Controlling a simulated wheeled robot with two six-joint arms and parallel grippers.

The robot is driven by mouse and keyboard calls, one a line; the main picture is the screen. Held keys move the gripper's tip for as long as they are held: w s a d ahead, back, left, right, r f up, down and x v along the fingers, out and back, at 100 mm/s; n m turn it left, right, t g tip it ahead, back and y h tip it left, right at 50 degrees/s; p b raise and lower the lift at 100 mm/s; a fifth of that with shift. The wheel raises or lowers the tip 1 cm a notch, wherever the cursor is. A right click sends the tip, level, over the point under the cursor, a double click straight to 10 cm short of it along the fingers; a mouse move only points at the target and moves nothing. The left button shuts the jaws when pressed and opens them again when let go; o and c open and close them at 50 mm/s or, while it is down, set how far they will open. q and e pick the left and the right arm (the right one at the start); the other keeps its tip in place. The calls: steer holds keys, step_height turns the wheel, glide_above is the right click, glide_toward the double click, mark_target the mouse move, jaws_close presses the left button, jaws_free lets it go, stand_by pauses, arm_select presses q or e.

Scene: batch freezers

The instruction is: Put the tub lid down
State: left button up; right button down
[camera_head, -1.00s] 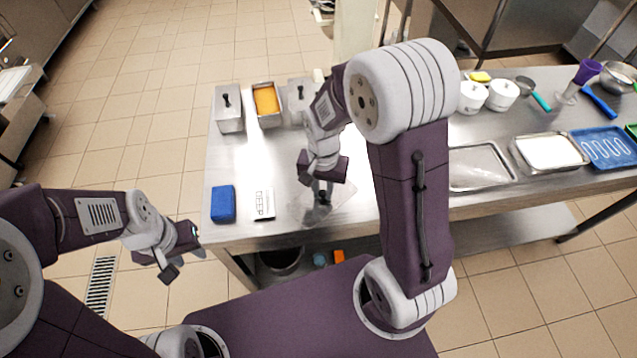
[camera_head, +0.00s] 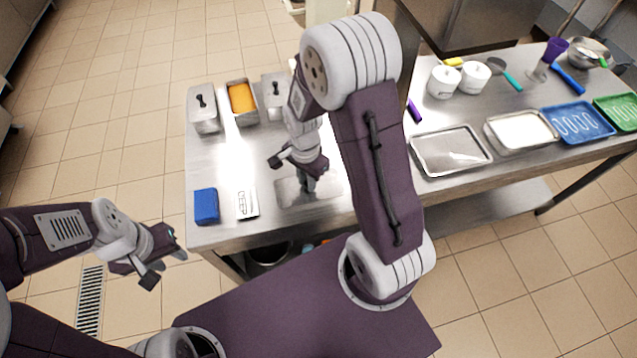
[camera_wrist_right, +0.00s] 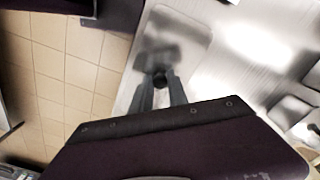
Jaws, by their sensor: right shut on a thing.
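The tub lid (camera_head: 290,192) is a flat grey metal rectangle with a dark knob, near the front edge of the steel table. It also shows in the right wrist view (camera_wrist_right: 188,32). My right gripper (camera_wrist_right: 160,84) is shut on the knob, with the lid flat beneath it. I cannot tell whether the lid touches the table. An open metal tub (camera_head: 230,112) with orange contents stands at the table's back left. My left gripper (camera_head: 165,267) is open and empty, off the table's left front corner.
Lidded tubs (camera_head: 203,118) (camera_head: 273,108) flank the open one. A blue block (camera_head: 206,206) and a white printed card (camera_head: 247,204) lie left of the lid. An empty steel tray (camera_head: 448,152), white tubs (camera_head: 444,82) and a blue tray (camera_head: 578,122) are to the right. Bare steel lies behind the lid.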

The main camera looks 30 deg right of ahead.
mark_target(319, 183)
steer(key=d+f, duration=0.1)
steer(key=d, duration=0.1)
steer(key=w+d+f, duration=0.1)
steer(key=d, duration=0.1)
steer(key=shift+w+d+f, duration=0.1)
steer(key=shift+f, duration=0.2)
steer(key=shift+f+p, duration=0.3)
steer(key=shift+f, duration=0.05)
step_height(319, 183, down, 3)
steer(key=shift+r, duration=0.15)
steer(key=shift+f, duration=0.35)
steer(key=c, duration=1.3)
jaws_free()
steer(key=shift+f, duration=0.1)
